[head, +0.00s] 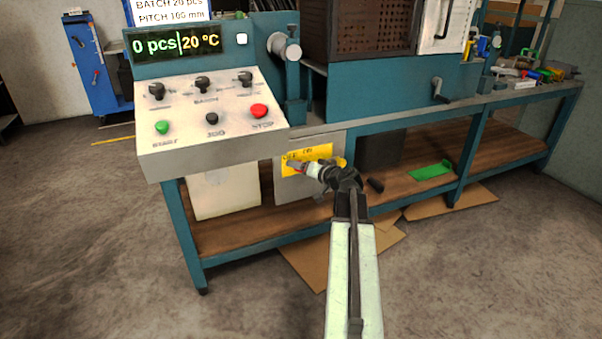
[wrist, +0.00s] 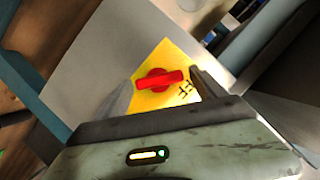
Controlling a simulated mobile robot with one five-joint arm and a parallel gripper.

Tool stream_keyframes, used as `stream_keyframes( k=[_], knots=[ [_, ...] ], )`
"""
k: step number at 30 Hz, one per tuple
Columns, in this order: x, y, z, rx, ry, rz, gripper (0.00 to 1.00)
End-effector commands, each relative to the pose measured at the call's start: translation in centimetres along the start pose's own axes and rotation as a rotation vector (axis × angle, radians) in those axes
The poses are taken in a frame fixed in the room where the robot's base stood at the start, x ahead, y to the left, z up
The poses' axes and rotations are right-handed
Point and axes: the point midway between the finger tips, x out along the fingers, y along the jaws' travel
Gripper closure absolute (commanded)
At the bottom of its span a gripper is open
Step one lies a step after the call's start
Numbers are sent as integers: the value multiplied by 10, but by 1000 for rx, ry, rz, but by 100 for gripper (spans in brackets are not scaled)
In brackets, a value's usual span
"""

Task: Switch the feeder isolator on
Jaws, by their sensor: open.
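The feeder isolator shows in the wrist view as a red rotary handle (wrist: 160,80) on a yellow plate (wrist: 150,102) with dark lettering. The plate is on a grey box (head: 322,145) under the bench, below the control panel. My gripper (head: 298,166) is in front of the yellow plate in the head view and hides most of the red handle. In the wrist view my gripper (wrist: 158,88) is open, with one finger on each side of the handle. I cannot tell whether the fingers touch it.
The control panel (head: 190,103) with black knobs, a green START button and a red STOP button overhangs the box. The bench leg (head: 186,235) stands to the left. A green piece (head: 432,171) lies on the wooden lower shelf (head: 235,237).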

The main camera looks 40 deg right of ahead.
Motion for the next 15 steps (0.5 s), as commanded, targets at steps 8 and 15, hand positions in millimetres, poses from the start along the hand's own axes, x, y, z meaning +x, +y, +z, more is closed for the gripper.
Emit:
stream_keyframes(
  k=[8, 15],
  knots=[
    [7, -1, 0, 0, 0, 0, 20],
    [7, -1, 0, 0, 0, 0, 82]
  ],
)
